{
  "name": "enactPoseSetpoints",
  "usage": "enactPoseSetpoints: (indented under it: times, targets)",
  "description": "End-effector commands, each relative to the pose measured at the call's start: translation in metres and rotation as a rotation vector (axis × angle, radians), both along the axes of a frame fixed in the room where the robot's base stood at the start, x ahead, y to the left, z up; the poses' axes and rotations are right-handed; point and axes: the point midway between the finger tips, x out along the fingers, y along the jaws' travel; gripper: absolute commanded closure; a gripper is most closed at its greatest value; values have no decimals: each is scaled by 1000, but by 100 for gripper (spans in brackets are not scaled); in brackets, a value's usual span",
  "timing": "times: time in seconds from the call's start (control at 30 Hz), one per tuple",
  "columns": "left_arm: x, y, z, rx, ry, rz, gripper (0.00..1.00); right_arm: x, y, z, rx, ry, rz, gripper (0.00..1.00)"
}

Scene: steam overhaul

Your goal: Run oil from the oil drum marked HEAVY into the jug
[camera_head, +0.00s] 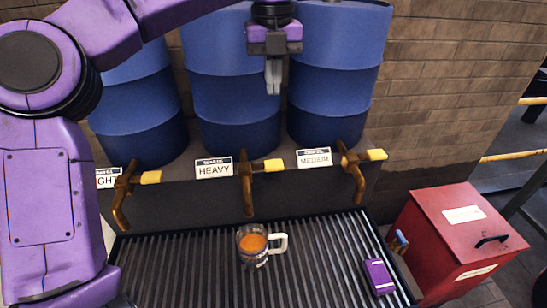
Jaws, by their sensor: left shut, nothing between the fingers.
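The HEAVY drum (232,100) is the blue middle one, with its white HEAVY label (214,168) on the ledge front. Its brass tap (247,185) has a yellow lever (273,165) pointing right. The spout hangs down, and no stream shows below it. The clear jug (254,258) stands upright on the grating under that spout, white handle to the right, with orange-brown contents inside. My left gripper (273,88) is shut and empty, fingers down, in front of the drums and above the HEAVY lever. My right gripper is not in view.
The MEDIUM drum (335,75) and another blue drum (140,115) flank the middle one, with similar taps. A purple box (379,277) lies on the slatted grating (320,265). A red chest (460,240) stands right. Grating around the jug is mostly clear.

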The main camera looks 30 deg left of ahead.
Motion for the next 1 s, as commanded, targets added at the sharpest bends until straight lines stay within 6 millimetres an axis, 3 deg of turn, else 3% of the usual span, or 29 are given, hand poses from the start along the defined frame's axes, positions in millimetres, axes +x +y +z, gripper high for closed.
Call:
enactPoseSetpoints:
  times: [0.27,0.6,0.8,1.0]
  targets:
    - [-1,0,-63,-2,2,-3,100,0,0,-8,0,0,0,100]
    - [0,0,-136,-2,4,-1,100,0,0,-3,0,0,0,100]
    - [-1,0,-169,-1,2,-2,100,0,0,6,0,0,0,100]
    - [0,0,-184,-1,-1,0,100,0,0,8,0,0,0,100]
